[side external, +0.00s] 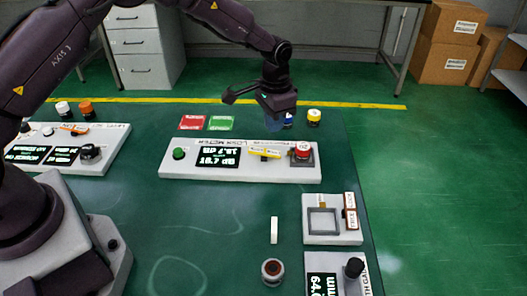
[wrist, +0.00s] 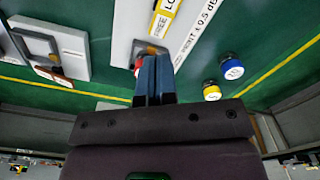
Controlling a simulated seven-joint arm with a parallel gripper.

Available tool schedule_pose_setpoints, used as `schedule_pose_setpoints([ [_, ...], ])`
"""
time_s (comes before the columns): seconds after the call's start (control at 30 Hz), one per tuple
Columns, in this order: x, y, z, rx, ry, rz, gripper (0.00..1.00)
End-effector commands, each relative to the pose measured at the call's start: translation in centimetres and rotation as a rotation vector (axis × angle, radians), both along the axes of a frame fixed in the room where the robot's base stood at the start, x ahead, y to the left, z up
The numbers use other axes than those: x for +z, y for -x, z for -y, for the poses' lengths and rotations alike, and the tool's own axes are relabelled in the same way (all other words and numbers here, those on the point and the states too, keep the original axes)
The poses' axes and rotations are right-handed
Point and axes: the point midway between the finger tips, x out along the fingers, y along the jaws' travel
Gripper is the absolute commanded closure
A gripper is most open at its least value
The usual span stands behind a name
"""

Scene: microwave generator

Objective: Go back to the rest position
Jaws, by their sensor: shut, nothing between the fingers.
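My gripper (side external: 273,122) hangs over the far edge of the loss meter panel (side external: 170,170) in the side view, its blue fingers pointing down. In the wrist view my gripper (wrist: 154,62) shows its blue fingers together with nothing between them. A red knob (side external: 302,150) on the panel's right end is near the gripper; in the wrist view the red knob (wrist: 138,67) is partly hidden behind the fingers. I cannot tell whether the fingers touch anything.
A yellow-topped pot (side external: 314,116) and a blue one (side external: 288,118) stand beside the gripper. Red (side external: 192,122) and green (side external: 221,123) cards lie behind the panel. A square-framed fixture (side external: 330,238) sits front right. Open green table (side external: 200,225) lies in front of the panel.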

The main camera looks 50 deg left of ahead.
Motion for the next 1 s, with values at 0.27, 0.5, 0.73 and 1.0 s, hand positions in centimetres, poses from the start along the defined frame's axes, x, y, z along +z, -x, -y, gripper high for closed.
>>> schedule_pose_setpoints([
  [0.27,-0.5,0.7,0.0,0.023,-0.002,-0.021,1.00],
  [0.5,2.5,5.9,-0.6,0.081,-0.008,-0.077,1.00],
  [0.73,10.3,11.7,-1.6,0.143,-0.004,-0.014,1.00],
  [1.0,17.4,20.3,-2.7,0.206,0.014,0.119,1.00],
])
